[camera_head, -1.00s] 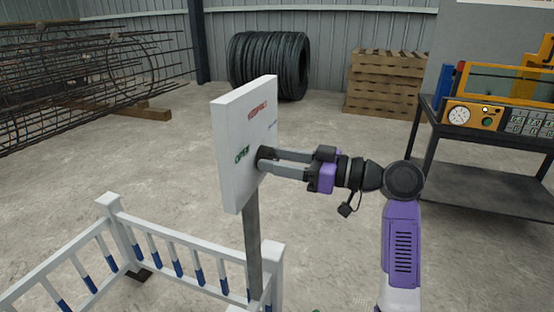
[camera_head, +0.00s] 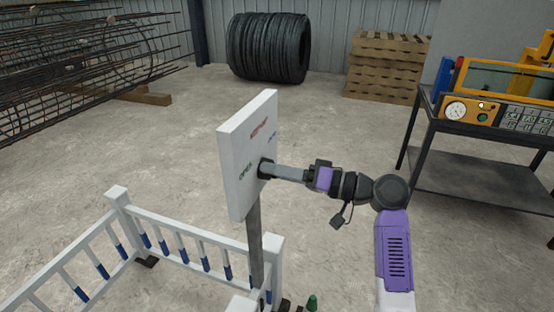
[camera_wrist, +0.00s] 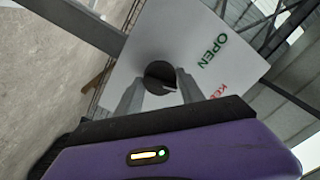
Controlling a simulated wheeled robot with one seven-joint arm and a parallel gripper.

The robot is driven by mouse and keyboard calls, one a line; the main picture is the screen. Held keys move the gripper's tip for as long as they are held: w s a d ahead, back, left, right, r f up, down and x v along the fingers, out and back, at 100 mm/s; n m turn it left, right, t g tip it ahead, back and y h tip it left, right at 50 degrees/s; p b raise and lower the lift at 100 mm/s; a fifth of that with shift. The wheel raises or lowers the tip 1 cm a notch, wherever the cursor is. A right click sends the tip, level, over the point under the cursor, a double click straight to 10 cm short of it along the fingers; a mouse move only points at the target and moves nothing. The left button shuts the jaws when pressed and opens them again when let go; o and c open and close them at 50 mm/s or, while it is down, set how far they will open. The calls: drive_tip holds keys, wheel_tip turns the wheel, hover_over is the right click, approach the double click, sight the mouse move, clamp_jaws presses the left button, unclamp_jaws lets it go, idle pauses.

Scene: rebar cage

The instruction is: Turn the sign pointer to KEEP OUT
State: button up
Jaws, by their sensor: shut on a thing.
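The white sign board (camera_head: 238,165) stands on a grey post (camera_head: 254,250). Its face carries green OPEN (camera_head: 246,172), red lettering (camera_head: 259,128) at the top and small blue lettering at the right edge. The dark round pointer knob (camera_head: 265,168) sits near the middle of the face. My gripper (camera_head: 274,171) is shut on the knob, its fingers in line one behind the other. In the wrist view the knob (camera_wrist: 158,72) shows at the fingertips, with OPEN to its upper right and red "KE" (camera_wrist: 224,89) to its lower right. Where the pointer aims is unclear.
A white railing (camera_head: 190,237) with blue bands stands at the sign's foot. A dark cart (camera_head: 480,182) with an instrument panel is at the right. A black coil (camera_head: 268,47), wooden pallets (camera_head: 385,68) and a rebar cage (camera_head: 80,65) are behind. The floor between is clear.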

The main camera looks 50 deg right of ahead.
drive_tip(key=shift+m+p, duration=1.2)
drive_tip(key=shift+m, duration=0.1)
drive_tip(key=o, duration=1.4)
drive_tip(key=shift+c, duration=0.2)
drive_tip(key=shift+s, duration=0.1)
drive_tip(key=v, duration=0.7)
drive_tip(key=shift+s+d, duration=0.15)
drive_tip(key=shift+s, duration=0.15)
